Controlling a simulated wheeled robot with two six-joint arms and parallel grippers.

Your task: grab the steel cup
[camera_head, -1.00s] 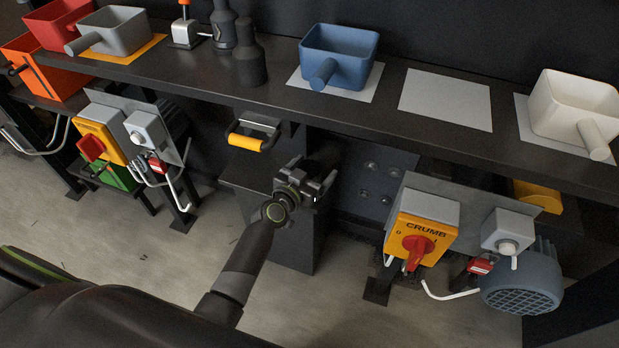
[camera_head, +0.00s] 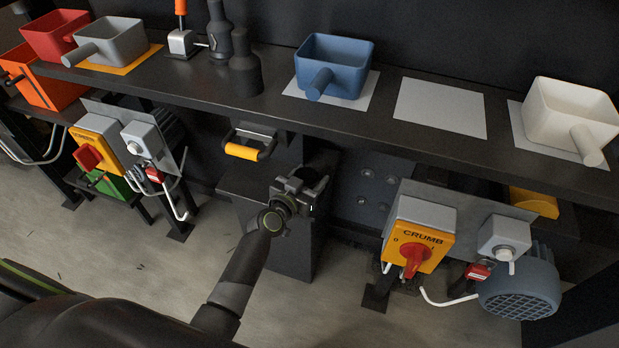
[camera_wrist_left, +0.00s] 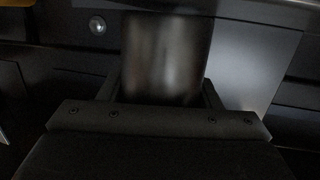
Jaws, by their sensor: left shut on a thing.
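My left gripper (camera_head: 308,184) is in front of the dark stand below the bench, near the middle of the head view. In the left wrist view its two fingers (camera_wrist_left: 160,92) stand on either side of a dark, shiny, rounded metal cylinder, the steel cup (camera_wrist_left: 165,55), and are shut on it. The cup's lower end is hidden behind the gripper's body. In the head view the cup is dark against a dark background and mostly hidden by the gripper. My right gripper is not in view.
The bench (camera_head: 420,143) runs above the gripper, holding a blue scoop (camera_head: 335,62), a white scoop (camera_head: 560,115) and dark bottles (camera_head: 245,75). A yellow handle (camera_head: 243,151) is just left. A CRUMB switch box (camera_head: 418,235) and a motor (camera_head: 520,290) stand to the right.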

